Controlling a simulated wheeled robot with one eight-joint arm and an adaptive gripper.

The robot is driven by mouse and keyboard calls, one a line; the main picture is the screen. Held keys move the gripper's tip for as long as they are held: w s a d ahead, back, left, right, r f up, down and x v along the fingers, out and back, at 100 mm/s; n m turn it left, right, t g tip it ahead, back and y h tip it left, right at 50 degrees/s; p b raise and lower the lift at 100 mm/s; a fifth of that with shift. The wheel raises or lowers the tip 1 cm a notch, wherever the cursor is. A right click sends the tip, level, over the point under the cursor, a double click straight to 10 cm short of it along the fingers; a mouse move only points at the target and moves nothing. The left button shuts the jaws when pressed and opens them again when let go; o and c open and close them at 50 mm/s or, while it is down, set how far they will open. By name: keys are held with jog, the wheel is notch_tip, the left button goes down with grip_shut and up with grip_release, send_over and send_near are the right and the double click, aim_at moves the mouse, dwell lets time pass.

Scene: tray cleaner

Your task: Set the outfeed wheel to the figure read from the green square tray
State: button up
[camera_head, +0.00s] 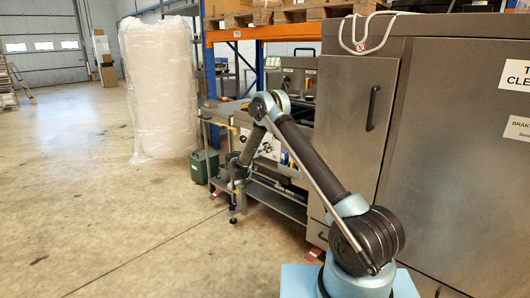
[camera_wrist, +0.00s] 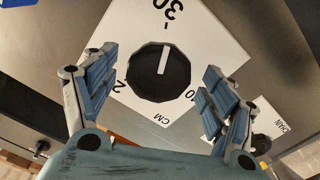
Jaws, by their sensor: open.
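In the wrist view a black, many-sided wheel (camera_wrist: 158,85) with a white pointer line sits on a white dial plate (camera_wrist: 205,40). The plate carries "30" at the top, "CM" below and partly hidden figures on both sides. The pointer points up in the picture, roughly at the 30 mark. My gripper (camera_wrist: 158,88) is open, its blue-padded fingers on either side of the wheel and apart from it. In the head view my arm reaches down to the machine front, where the gripper is small and unclear. I see no green square tray.
A steel cabinet (camera_head: 360,130) stands close to my arm on the right. A low steel shelf (camera_head: 280,198) sticks out below the machine. A dark green box (camera_head: 203,165) stands on the floor beside a tall wrapped stack (camera_head: 158,90). The floor at left is clear.

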jog(key=shift+w+d, duration=0.15)
jog(key=shift+w, duration=0.1)
jog(key=c, duration=1)
jog(key=shift+c, duration=0.2)
jog(key=shift+n, duration=0.4)
jog(key=o, duration=1)
jog(key=shift+o, duration=0.2)
